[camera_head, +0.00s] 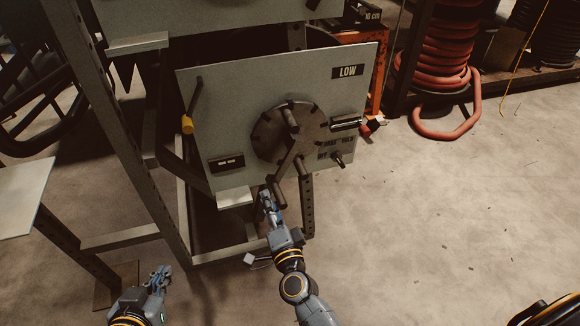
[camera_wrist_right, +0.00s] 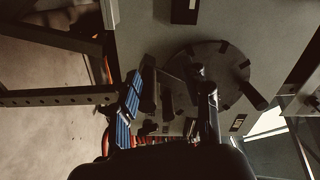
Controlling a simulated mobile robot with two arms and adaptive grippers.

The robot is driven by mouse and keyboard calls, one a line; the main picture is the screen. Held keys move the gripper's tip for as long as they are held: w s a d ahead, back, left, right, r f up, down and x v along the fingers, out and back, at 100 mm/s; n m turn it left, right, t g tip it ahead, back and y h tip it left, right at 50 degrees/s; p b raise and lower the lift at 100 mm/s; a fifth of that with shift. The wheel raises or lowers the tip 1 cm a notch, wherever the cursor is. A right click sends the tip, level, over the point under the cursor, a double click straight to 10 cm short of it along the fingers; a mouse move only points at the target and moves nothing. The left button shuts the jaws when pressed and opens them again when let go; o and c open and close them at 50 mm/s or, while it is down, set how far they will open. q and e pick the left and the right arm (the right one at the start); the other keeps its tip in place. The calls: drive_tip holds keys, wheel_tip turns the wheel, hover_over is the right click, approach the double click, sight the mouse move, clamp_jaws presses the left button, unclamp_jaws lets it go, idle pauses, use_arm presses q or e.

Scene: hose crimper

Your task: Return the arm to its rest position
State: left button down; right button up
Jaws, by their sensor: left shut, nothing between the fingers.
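A grey machine panel marked LOW (camera_head: 235,90) carries a dark round notched disc (camera_head: 268,138) with rod-like handles. One handle (camera_head: 279,190) points down toward my right gripper. My right gripper (camera_head: 267,203) is just below and left of that handle's end; whether they touch is unclear. In the right wrist view the blue-padded fingers (camera_wrist_right: 132,105) show left of the disc (camera_wrist_right: 222,65), with their opening hard to judge. My left gripper (camera_head: 160,276) is low at the left, shut and empty, away from the panel.
A metal frame (camera_head: 150,150) with legs stands left of and under the panel. A grey tabletop (camera_head: 20,195) is at the left edge. A red hose coil (camera_head: 435,70) is at the back right. The concrete floor (camera_head: 450,210) at the right is mostly clear.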

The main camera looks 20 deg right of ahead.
drive_tip(key=s, duration=0.9)
drive_tip(key=shift+d, duration=0.15)
